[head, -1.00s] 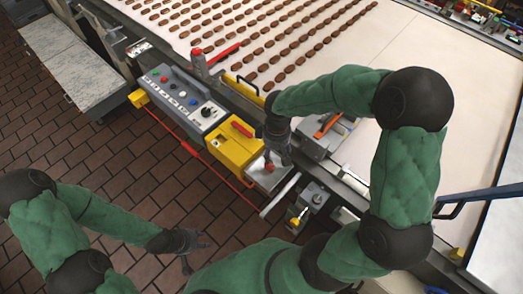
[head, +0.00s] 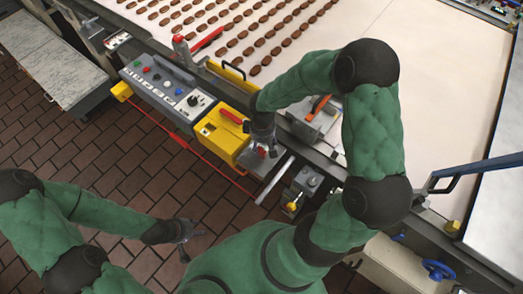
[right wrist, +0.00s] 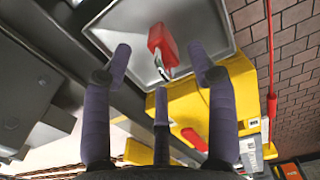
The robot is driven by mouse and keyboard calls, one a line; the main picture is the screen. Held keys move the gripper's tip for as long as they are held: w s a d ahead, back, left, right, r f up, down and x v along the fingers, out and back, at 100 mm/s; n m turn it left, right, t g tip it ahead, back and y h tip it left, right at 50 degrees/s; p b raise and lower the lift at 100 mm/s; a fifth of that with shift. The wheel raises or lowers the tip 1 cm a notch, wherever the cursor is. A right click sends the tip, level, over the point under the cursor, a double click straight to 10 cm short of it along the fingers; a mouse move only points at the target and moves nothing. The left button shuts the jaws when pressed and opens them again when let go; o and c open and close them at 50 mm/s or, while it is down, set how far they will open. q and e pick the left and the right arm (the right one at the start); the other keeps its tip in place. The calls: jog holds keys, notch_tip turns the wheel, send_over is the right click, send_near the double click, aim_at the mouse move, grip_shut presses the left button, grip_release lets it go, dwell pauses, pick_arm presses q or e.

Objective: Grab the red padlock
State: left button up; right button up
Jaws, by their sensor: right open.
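The red padlock (right wrist: 162,43) lies on a grey metal tray (right wrist: 211,14) in the right wrist view, its shackle pointing toward my fingers. In the head view the padlock (head: 261,153) is a small red patch, partly hidden by my right gripper (head: 266,145). My right gripper, also in the right wrist view (right wrist: 160,70), is open, with its purple-grey fingers spread around the line to the padlock and nothing between them. Whether any finger touches the padlock is unclear. My left gripper (head: 193,236) hangs open and empty over the brick floor, well away from the padlock.
A yellow box (head: 221,133) with a red handle stands beside the tray, with a control panel (head: 165,91) further left. A grey device with an orange handle (head: 313,113) is just right of my right gripper.

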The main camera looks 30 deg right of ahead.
notch_tip(320, 180, down, 2)
jog(key=shift+f, duration=0.1)
grip_shut()
dwell(0.4)
